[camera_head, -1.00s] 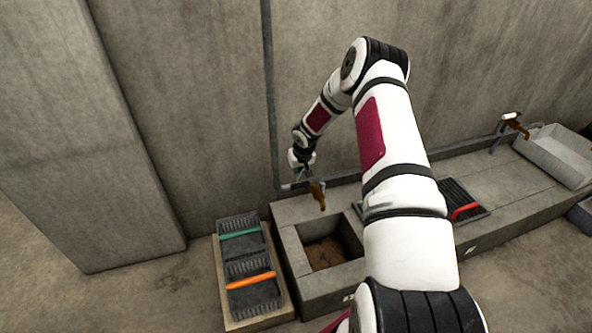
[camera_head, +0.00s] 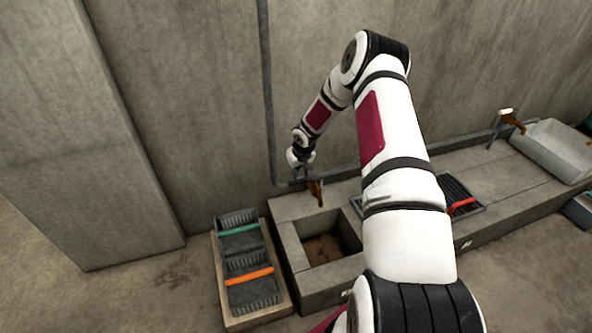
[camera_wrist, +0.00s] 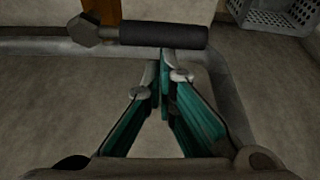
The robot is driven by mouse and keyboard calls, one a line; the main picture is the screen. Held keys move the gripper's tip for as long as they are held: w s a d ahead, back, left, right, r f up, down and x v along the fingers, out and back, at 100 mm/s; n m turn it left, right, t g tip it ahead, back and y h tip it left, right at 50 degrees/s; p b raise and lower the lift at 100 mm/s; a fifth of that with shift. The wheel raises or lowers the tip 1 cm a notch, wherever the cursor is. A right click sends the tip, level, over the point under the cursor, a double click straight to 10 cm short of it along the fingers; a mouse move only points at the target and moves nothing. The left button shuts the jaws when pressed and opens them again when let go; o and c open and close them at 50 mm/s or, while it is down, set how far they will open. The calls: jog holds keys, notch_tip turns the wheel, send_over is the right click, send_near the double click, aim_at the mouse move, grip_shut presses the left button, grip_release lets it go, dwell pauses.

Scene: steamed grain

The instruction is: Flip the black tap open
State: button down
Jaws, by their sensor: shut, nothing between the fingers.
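The tap's black lever (camera_wrist: 163,33) lies crosswise at the top of the wrist view, with a grey nut at its left end. The brass tap body (camera_wrist: 104,9) is partly cut off by the top edge. In the head view the brass tap (camera_head: 317,192) juts out over the stone basin. My gripper (camera_wrist: 168,72) has its teal fingers closed together and empty, tips just below the lever in the picture. I cannot tell whether they touch it. In the head view my gripper (camera_head: 307,176) is right beside the tap, its tips hard to make out.
A grey pipe (camera_head: 268,100) runs down the wall and along behind the basin (camera_head: 291,245). Dark crates with green and orange bars (camera_head: 240,243) stand at the left. A second tap (camera_head: 513,121) and a pale trough (camera_head: 553,150) are at the far right. A grey crate (camera_wrist: 280,14) shows in the wrist view.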

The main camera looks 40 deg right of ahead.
jog(key=shift+s+a+n+p, duration=0.2)
jog(key=shift+s+n+p, duration=0.05)
jog(key=shift+n+p, duration=0.25)
jog(key=s+n+p, duration=0.1)
jog(key=s+n+y+p, duration=0.1)
jog(key=n, duration=0.1)
jog(key=shift+a+p, duration=0.35)
jog(key=s+d+n+g+y+b, duration=0.1)
jog(key=s+d+n+g+y, duration=0.1)
jog(key=s+n, duration=0.5)
jog(key=shift+d+n+y+b, duration=0.15)
jog(key=shift+n+y+b, duration=0.4)
jog(key=shift+n, duration=1.25)
jog(key=shift+d, duration=0.1)
jog(key=w+a, duration=0.1)
jog(key=a, duration=0.3)
jog(key=w+p+v, duration=0.1)
jog(key=p+v, duration=0.2)
jog(key=v, duration=0.7)
jog(key=shift+d+r+p, duration=0.3)
jog(key=shift+r, duration=0.1)
